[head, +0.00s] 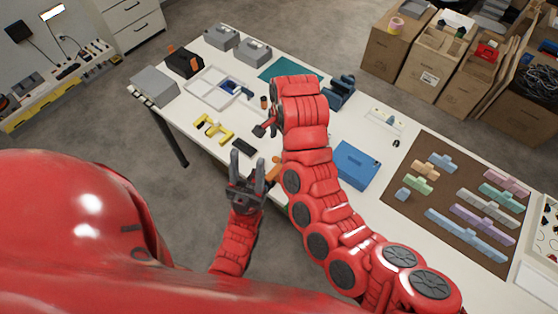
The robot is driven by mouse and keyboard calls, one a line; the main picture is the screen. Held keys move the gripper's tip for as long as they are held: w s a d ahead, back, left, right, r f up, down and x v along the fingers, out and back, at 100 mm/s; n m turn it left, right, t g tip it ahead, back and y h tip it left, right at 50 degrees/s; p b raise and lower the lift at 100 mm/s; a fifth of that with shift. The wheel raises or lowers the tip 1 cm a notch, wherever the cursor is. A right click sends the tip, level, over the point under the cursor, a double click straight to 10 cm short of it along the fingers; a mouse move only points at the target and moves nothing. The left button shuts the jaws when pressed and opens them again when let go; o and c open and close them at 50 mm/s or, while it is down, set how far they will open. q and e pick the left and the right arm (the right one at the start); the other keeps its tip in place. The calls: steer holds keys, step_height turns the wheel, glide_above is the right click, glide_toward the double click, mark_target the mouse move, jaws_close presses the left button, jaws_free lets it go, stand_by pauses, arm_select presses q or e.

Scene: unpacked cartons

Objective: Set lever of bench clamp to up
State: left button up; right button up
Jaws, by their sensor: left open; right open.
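A dark blue clamp-like device (341,92) stands on the table right of my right wrist and may be the bench clamp; its lever cannot be made out. An orange handle-like piece (274,167) shows near the table's front edge, partly hidden by my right arm; I cannot tell what it belongs to. My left gripper (247,164) is open and empty, fingers pointing up, in front of the table edge and just left of the orange piece. My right gripper (266,127) is open over the table, partly hidden by its own wrist, left of the blue device.
Grey boxes stand at the back left. Cartons (435,57) stand on the floor behind.

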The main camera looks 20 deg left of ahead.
steer(key=b, duration=0.7)
glide_toward(276, 159)
steer(key=f, duration=0.5)
steer(key=shift+w+a, duration=0.2)
steer(key=shift+a, duration=0.05)
steer(key=shift+w+f+p, duration=0.1)
steer(key=shift+f+p, duration=0.2)
steer(key=shift+p, duration=0.2)
steer(key=f+p, duration=0.1)
steer(key=f, duration=0.1)
steer(key=f+p, duration=0.1)
steer(key=f, duration=0.1)
steer(key=a+f, duration=0.1)
steer(key=f, duration=0.1)
steer(key=shift+w+p, duration=0.25)
steer(key=shift+p, duration=0.15)
steer(key=shift+w+a+f, duration=0.1)
steer(key=shift+a+f, duration=0.05)
steer(key=shift+f, duration=0.7)
steer(key=shift+c, duration=0.3)
jaws_close()
